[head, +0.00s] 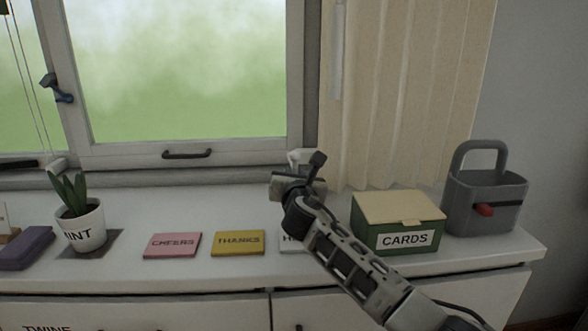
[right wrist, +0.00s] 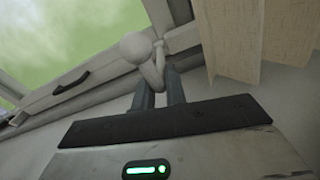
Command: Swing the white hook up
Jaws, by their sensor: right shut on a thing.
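The white hook (right wrist: 136,47) shows in the right wrist view at the window frame's lower corner, with a rounded knob end and a curved shank. In the head view only a small pale part of the hook (head: 296,156) shows behind my gripper. My right gripper (right wrist: 160,84) is shut on the hook, its two dark fingers on either side of the shank's lower part. In the head view my right gripper (head: 303,174) is at the window's lower right corner and hides most of the hook. My left gripper is not in view.
A beige curtain (head: 405,90) hangs right of the hook. The green CARDS box (head: 398,222) and grey caddy (head: 486,200) stand right of my arm. Pink (head: 172,245) and yellow (head: 238,243) cards and a potted plant (head: 82,225) are left. The window has a dark handle (head: 187,154).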

